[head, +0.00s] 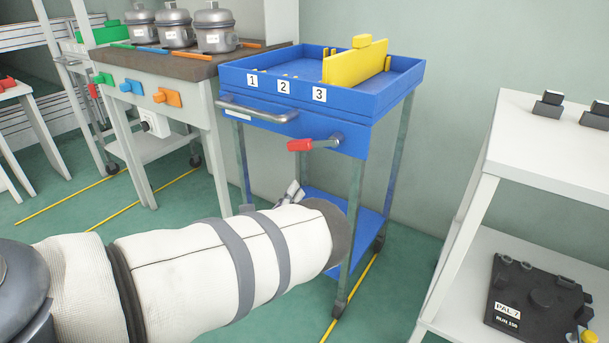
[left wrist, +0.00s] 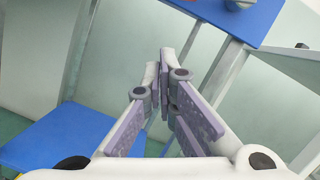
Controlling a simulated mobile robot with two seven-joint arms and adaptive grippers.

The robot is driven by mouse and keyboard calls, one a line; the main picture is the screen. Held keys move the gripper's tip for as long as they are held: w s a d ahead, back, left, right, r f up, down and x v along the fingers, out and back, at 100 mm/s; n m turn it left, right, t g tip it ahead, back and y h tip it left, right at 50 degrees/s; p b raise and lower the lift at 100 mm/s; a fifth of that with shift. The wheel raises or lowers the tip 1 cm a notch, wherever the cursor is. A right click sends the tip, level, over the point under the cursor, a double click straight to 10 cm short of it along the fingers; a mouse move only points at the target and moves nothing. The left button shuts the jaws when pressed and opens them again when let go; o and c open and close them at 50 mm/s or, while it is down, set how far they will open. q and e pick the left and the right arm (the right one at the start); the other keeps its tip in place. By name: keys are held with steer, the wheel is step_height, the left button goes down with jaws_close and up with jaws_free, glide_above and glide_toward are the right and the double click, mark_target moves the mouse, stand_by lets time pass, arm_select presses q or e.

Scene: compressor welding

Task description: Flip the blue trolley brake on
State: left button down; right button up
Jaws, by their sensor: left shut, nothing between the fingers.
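The blue trolley (head: 345,110) stands by the wall, with a tray top numbered 1, 2, 3 and a blue lower shelf. The brake lever, a grey rod with a red grip (head: 299,145), sticks out leftward from its front panel, roughly level. My left gripper (head: 296,187) is below the red grip, apart from it, partly hidden by my padded arm. In the left wrist view its fingers (left wrist: 163,72) are shut and empty, with the blue lower shelf (left wrist: 60,145) at the left. My right gripper is not in view.
A grey bar handle (head: 257,110) is on the trolley's front, above the lever. A yellow block (head: 356,63) stands in the tray. A workbench with silver pots (head: 175,28) is left; a white shelf unit (head: 545,140) is right. Trolley legs are close to my gripper.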

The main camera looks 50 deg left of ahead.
arm_select(q)
steer(key=shift+v, duration=2.25)
